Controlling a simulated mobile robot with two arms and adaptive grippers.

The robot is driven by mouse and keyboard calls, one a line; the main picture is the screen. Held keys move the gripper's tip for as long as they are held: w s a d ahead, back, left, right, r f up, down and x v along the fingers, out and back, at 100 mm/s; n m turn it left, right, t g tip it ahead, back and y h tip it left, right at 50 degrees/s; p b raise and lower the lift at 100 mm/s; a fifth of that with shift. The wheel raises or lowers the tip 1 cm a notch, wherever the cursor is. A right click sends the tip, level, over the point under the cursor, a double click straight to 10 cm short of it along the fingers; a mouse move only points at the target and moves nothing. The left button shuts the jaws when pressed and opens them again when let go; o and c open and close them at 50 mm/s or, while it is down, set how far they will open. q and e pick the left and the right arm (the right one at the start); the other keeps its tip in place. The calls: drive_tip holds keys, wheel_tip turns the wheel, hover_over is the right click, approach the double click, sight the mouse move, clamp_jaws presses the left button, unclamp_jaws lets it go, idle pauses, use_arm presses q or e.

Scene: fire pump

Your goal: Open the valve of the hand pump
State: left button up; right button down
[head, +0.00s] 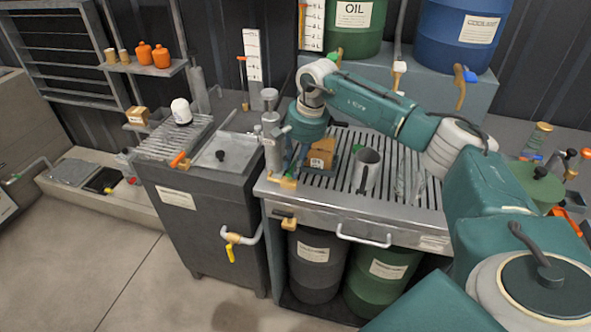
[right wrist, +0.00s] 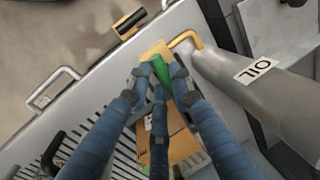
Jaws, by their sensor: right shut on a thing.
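The hand pump (head: 271,140) is an upright grey cylinder at the left front corner of the slatted metal bench. In the right wrist view its grey body (right wrist: 262,95) bears an OIL label. A brass-coloured valve (head: 286,183) sits low at the pump's front. In the right wrist view the yellow valve body (right wrist: 156,50) and its green handle (right wrist: 159,88) show beside the bent brass spout. My left gripper is not in view.
A cardboard box (head: 321,152) and a grey cup (head: 366,170) stand on the slatted bench (head: 405,215), close to my right gripper. A bench handle (head: 363,237) and a black-gripped brass fitting (head: 284,219) stick out in front. Open floor lies in front.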

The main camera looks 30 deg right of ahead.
drive_tip(key=shift+w+n, duration=0.1)
drive_tip(key=shift+n, duration=0.4)
drive_tip(key=c, duration=1.5)
unclamp_jaws()
drive_tip(key=shift+c, duration=0.2)
wheel_tip(320, 180, up, 12)
drive_tip(key=s+d, duration=0.1)
drive_tip(key=shift+s+d, duration=0.3)
drive_tip(key=shift+s, duration=0.05)
drive_tip(key=shift+f, duration=0.1)
